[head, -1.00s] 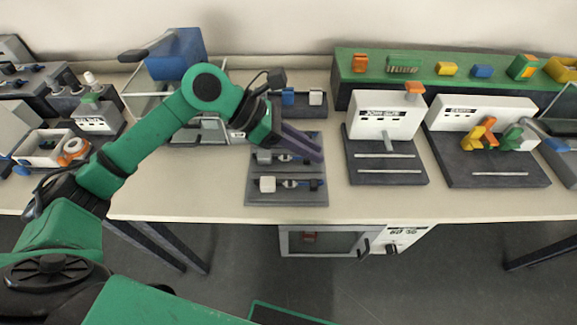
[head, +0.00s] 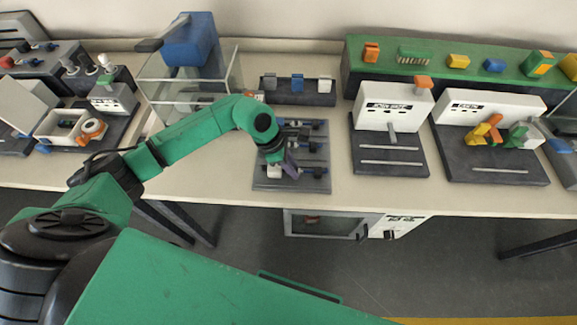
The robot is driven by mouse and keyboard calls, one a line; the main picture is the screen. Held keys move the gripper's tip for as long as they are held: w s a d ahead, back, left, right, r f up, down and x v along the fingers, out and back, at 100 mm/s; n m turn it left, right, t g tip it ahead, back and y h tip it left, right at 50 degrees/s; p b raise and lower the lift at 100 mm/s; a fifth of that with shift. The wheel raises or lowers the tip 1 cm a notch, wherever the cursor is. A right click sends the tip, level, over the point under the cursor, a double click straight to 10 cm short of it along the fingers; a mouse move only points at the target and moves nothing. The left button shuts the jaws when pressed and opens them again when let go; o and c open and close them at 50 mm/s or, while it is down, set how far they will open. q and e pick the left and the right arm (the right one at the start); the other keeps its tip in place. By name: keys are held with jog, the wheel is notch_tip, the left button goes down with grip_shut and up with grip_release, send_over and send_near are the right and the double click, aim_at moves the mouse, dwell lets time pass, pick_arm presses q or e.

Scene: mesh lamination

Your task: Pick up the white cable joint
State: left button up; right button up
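A small white block, seemingly the white cable joint (head: 274,170), lies at the left of the lowest row on a dark grey board (head: 292,186). Connector pieces with dark and blue ends lie in the rows of this board. The arm hides part of the board's left side. My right gripper is out of view.
A dark rack (head: 298,97) with blue and white blocks stands behind the board. A clear box with a blue press (head: 190,42) is at the back left. White-panelled stations (head: 392,112) stand to the right. The table's front edge is close below the board.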

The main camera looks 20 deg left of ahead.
pick_arm(q)
jog(key=shift+w+f, duration=0.1)
jog(key=shift+f, duration=0.05)
grip_shut()
